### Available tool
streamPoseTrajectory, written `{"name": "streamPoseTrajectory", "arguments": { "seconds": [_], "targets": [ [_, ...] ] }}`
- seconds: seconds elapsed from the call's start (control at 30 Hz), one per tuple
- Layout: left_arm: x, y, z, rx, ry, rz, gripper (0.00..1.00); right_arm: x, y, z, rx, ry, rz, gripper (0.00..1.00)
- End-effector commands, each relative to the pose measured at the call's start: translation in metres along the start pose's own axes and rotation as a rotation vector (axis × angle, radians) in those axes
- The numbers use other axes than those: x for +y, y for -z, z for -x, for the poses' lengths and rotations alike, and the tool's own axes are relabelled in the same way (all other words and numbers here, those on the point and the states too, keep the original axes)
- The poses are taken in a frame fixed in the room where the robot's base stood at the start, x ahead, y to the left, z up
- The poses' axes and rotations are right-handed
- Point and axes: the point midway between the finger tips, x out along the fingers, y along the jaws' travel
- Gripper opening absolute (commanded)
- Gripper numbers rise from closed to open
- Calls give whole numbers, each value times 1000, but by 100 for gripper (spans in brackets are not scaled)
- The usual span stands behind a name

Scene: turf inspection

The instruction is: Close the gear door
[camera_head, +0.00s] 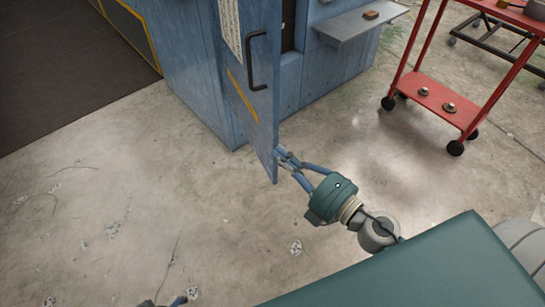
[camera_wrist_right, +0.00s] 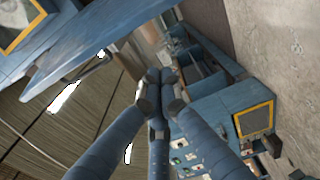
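The gear door (camera_head: 236,90) is a blue panel with a dark bar handle (camera_head: 257,60), a paper sheet and a yellow stripe. It stands swung out from the blue cabinet (camera_head: 180,60), with a dark gap behind it. My right gripper (camera_head: 282,157) is at the door's lower free edge, its fingertips together; contact is unclear. In the right wrist view its fingers (camera_wrist_right: 160,85) meet with nothing seen between them, and a blue panel (camera_wrist_right: 100,40), apparently the door, passes close by at upper left. My left gripper (camera_head: 164,301) shows only two separated fingertips at the bottom edge.
A grey shelf (camera_head: 358,22) with a small brown block juts from the cabinet. A red wheeled cart (camera_head: 445,95) stands at right. A dark mat (camera_head: 60,70) lies at left. My teal body part fills the lower right. The concrete floor (camera_head: 130,190) before the door is clear.

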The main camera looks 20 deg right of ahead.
Motion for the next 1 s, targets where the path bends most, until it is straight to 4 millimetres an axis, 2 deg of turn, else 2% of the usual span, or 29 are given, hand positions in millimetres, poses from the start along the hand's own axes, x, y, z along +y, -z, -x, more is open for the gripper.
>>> {"name": "streamPoseTrajectory", "arguments": {
  "seconds": [0.3,0.5,0.57,0.8,1.0],
  "targets": [
    [2,-28,-37,-29,-4,-5,75,5,-1,-59,-3,-4,-4,0],
    [4,-41,-53,-37,-5,-7,75,4,-1,-95,-3,-4,-4,0],
    [3,-33,-49,-26,-5,-6,75,-2,-8,-92,-5,1,-2,0],
    [2,-13,-24,-10,-3,-3,75,-2,-31,-84,-4,0,-4,0],
    [1,-8,-13,-8,-2,-2,75,0,-38,-81,-2,1,-4,0]
  ]
}}
